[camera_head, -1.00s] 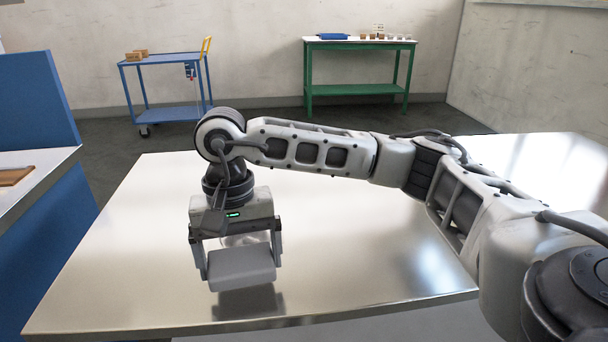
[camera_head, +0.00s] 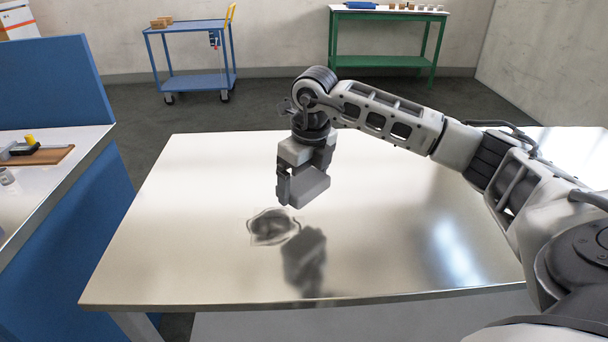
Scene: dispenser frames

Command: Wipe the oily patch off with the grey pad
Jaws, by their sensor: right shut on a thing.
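The oily patch (camera_head: 272,227) is a dark, irregular smear with a wavy outline on the bare metal table (camera_head: 180,220), left of the middle. My right gripper (camera_head: 300,176) is shut on the grey pad (camera_head: 309,186). It holds the pad above the table, behind and a little right of the patch in the picture. A dark reflection or shadow of the pad and gripper falls on the table right of the patch. My left gripper is not in view.
At the left stands a blue-sided counter (camera_head: 95,150) with a brown board (camera_head: 40,156) and small items on it. A blue cart (camera_head: 190,55) and a green bench (camera_head: 385,62) stand far back. The tabletop around the patch is clear.

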